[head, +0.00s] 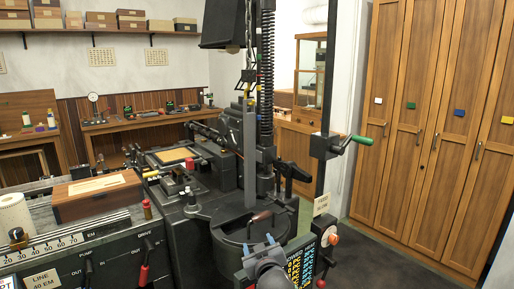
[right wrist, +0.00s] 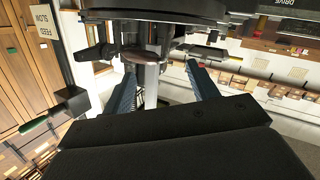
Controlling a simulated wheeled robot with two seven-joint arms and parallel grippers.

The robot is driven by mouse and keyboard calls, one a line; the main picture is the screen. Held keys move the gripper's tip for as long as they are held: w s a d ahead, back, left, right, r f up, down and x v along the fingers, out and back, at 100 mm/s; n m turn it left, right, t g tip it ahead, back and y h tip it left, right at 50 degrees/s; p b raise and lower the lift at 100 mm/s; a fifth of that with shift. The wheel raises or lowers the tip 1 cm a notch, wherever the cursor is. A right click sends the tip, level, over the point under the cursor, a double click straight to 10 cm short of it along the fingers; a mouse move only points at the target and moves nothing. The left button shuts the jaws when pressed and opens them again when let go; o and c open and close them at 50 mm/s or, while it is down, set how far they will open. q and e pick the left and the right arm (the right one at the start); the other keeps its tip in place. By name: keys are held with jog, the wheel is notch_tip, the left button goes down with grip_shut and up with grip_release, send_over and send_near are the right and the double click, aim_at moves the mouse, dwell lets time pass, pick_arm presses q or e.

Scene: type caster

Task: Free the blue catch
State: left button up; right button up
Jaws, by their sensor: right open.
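No part that I can surely call a blue catch shows on the casting machine (head: 200,200). The only plain blue piece is a small square (head: 459,112) on a tall cabinet door at the right of the head view. My right gripper (head: 260,244) is open and empty, low in front of the machine's round pot. In the right wrist view its two blue-grey fingers (right wrist: 161,68) stand wide apart. A dark red lever handle (head: 262,217) lies just beyond them; a reddish-brown part (right wrist: 140,57) shows between the fingers. My left gripper is not in view.
A grey upright bar (head: 250,160) rises from the pot. A green-handled crank (head: 362,140) stands to the right. A colour-marked panel (head: 301,264) is close beside my right gripper. A wooden box (head: 97,196) sits at the left. Dark floor at the lower right is clear.

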jog(key=w+a+r+n+g+y, duration=0.1)
jog(key=w+a+r+n+y, duration=0.45)
jog(key=r, duration=1.05)
jog(key=a+r+n+g+y, duration=0.25)
jog(key=r+n+y, duration=0.35)
jog(key=r+n, duration=0.7)
jog(key=w+a+r+n+g+y, duration=0.1)
jog(key=w+a+r+n+y, duration=0.4)
jog(key=r, duration=1.4)
jog(key=s+d+r+n+h, duration=0.2)
jog(key=d+r, duration=0.4)
jog(key=r, duration=0.6)
jog(key=s+d+r+n+h+p, duration=0.1)
jog(key=s+d+r+n+h, duration=0.1)
jog(key=d+r, duration=0.8)
jog(key=s+d+r+n+h, duration=0.1)
jog(key=s+d+r+n, duration=0.15)
jog(key=r, duration=1.25)
pick_arm(q)
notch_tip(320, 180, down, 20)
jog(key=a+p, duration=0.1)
jog(key=p, duration=0.3)
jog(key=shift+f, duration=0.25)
pick_arm(e)
jog(key=x, duration=0.7)
jog(key=shift+f+g, duration=0.2)
jog(key=shift+g, duration=0.15)
